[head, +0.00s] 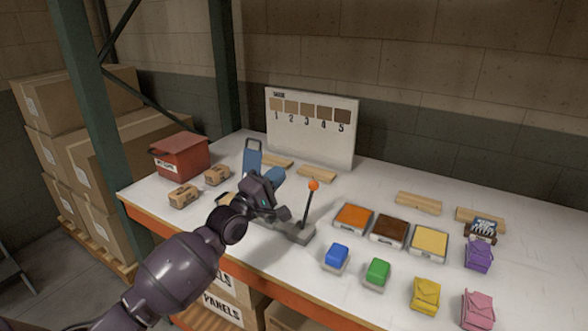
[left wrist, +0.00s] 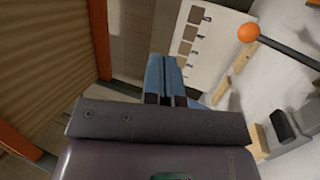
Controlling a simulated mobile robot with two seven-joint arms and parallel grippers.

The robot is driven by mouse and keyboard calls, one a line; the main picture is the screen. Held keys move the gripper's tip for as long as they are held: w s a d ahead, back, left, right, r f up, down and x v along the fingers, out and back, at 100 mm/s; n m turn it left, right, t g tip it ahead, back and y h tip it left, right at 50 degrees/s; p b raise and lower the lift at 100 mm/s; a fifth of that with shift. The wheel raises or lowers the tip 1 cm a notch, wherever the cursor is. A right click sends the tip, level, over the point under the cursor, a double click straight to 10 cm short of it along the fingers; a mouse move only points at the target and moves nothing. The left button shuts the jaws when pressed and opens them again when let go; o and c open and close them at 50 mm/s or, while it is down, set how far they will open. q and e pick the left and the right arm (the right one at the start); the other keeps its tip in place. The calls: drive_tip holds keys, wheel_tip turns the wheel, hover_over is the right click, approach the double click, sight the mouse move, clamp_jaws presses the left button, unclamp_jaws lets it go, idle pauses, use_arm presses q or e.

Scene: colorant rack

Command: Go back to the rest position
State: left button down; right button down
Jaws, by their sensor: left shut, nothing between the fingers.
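My left arm comes in from the lower left in the head view. Its left gripper (head: 275,175) is over the back left part of the white table (head: 370,185), left of a lever with an orange knob (head: 313,186). In the left wrist view the blue fingers (left wrist: 165,75) lie together, shut with nothing held. The knob (left wrist: 249,33) is to the right of the fingers there, apart from them. A blue upright part (head: 252,157) shows beside the gripper in the head view; the gripper partly hides what is there. My right gripper is in neither view.
A red box (head: 180,155) and two small cartons (head: 184,195) stand left of the gripper. A numbered swatch board (head: 312,130) stands behind. A green post (head: 100,110) rises at the left table edge. Colour trays (head: 389,231), blocks and pouches (head: 478,254) lie to the right.

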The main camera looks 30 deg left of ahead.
use_arm(q)
drive_tip(key=s+d+f+m+g+y, duration=0.2)
drive_tip(key=s+f+m, duration=0.3)
drive_tip(key=f+m, duration=0.3)
drive_tip(key=s+d+f+m+g+y, duration=0.1)
drive_tip(key=s+d+f+m+g, duration=0.1)
drive_tip(key=s+f+m, duration=0.45)
drive_tip(key=s+f+g+y, duration=0.2)
drive_tip(key=s+f+g, duration=0.3)
drive_tip(key=s+f, duration=1.1)
drive_tip(key=s+m, duration=0.1)
drive_tip(key=s, duration=0.2)
drive_tip(key=shift+s+d+f+y, duration=0.2)
drive_tip(key=shift+d+f+y, duration=0.15)
drive_tip(key=shift+d+y, duration=0.05)
